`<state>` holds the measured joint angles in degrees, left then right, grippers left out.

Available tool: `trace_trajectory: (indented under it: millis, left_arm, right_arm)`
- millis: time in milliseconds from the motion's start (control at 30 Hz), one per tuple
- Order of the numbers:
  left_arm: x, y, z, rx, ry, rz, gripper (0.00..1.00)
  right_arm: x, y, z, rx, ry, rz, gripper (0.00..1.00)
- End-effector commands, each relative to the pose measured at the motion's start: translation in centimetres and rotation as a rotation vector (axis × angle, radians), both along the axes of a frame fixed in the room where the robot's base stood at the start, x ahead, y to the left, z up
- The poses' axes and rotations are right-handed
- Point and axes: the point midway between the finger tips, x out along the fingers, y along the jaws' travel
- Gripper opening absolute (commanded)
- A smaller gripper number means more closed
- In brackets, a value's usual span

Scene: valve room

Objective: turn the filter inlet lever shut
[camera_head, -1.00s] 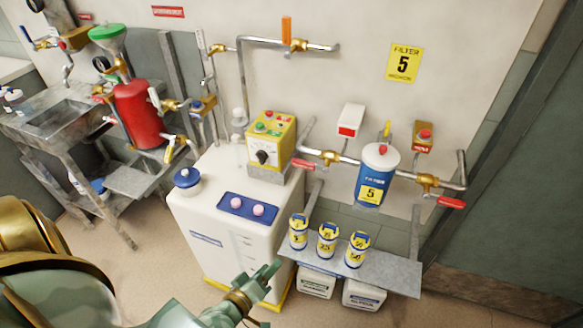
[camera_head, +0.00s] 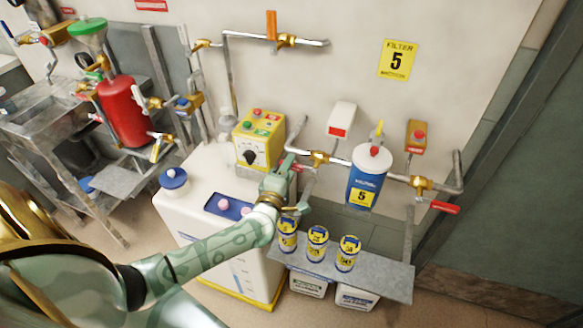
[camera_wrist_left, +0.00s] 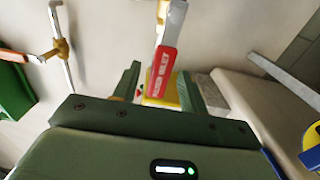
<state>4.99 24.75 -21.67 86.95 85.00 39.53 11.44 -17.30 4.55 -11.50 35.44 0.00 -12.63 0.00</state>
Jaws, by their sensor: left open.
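The filter inlet lever (camera_head: 300,168) has a red grip and sits left of the blue filter housing (camera_head: 366,180), at a brass valve (camera_head: 319,158) on the wall pipe. My left gripper (camera_head: 284,168) is open at the lever's outer end and partly hides it in the head view. In the left wrist view, the red lever grip (camera_wrist_left: 162,72) shows between the two open green fingers (camera_wrist_left: 158,88), towards their tips. Whether a finger touches it, I cannot tell. My right gripper is not in view.
A yellow control box (camera_head: 258,138) stands on the white cabinet (camera_head: 200,205), just behind my left gripper. A grey shelf (camera_head: 385,272) with several yellow-labelled canisters lies below the filter. Another red lever (camera_head: 445,207) is on the filter's right side.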

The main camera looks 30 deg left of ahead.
Motion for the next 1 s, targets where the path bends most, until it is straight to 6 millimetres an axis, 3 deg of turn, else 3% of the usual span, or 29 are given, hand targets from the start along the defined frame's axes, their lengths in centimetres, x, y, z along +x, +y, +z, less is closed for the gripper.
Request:
trace_trajectory:
  millis: [167, 433, 467, 600, 1000]
  left_arm:
    - [1.5, 0.4, -0.1, 0.001, 0.001, 0.001, 0.43]
    - [1.6, 0.4, 0.0, 0.001, 0.001, 0.000, 0.43]
    - [1.6, 0.4, 0.0, 0.001, 0.001, 0.000, 0.40]
    - [1.6, 0.4, 0.0, 0.001, 0.001, 0.000, 0.01]
    - [1.6, 0.4, 0.6, 0.046, 0.012, 0.000, 0.00]
  right_arm:
    - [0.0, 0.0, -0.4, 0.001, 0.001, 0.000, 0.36]
    - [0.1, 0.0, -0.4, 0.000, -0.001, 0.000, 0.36]
    - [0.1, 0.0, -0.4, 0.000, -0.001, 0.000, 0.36]
    - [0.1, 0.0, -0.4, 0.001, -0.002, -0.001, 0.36]
    - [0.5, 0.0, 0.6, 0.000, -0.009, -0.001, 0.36]
